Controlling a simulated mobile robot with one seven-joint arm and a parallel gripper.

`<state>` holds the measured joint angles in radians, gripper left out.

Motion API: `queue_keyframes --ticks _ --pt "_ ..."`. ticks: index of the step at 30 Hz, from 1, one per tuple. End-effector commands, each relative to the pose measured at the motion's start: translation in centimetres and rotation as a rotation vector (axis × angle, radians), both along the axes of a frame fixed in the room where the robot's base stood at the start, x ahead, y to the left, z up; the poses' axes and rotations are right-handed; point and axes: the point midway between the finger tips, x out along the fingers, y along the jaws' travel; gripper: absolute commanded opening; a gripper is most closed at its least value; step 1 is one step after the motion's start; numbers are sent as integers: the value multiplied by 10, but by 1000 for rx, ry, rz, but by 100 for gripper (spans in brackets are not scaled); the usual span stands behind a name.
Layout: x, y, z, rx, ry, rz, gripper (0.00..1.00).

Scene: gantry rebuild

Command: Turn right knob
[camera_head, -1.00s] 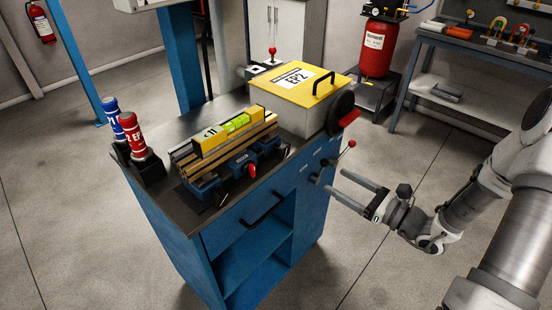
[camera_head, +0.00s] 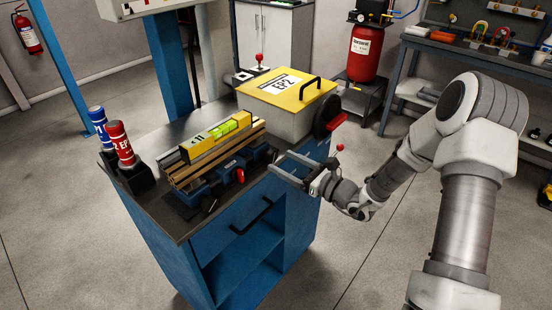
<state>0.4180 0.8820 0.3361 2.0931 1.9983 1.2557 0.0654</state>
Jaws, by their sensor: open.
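A blue clamp fixture (camera_head: 205,188) on the cabinet top holds wooden strips and a yellow spirit level (camera_head: 218,138). A small red knob (camera_head: 240,175) shows on its front right side. A black round wheel with a red handle (camera_head: 338,121) is on the right side of the yellow-lidded box (camera_head: 293,98). A red ball-ended lever (camera_head: 340,147) shows just beyond my gripper. I cannot tell which of these is the right knob. My gripper (camera_head: 280,162) is open and empty, its fingers pointing left at the cabinet's right edge, right of the red knob and apparently apart from it.
The blue cabinet (camera_head: 230,250) has a front drawer handle and open shelves. Blue and red bottles (camera_head: 120,143) stand at its left end. The floor (camera_head: 400,265) to the right is clear.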

Motion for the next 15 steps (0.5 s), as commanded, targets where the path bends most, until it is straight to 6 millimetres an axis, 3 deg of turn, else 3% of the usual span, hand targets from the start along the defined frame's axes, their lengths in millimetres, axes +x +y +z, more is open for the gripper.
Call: queue_keyframes --ticks 6,15 --pt "18 23 0 -1 -2 2 81" --pt "22 29 0 0 0 -1 81"
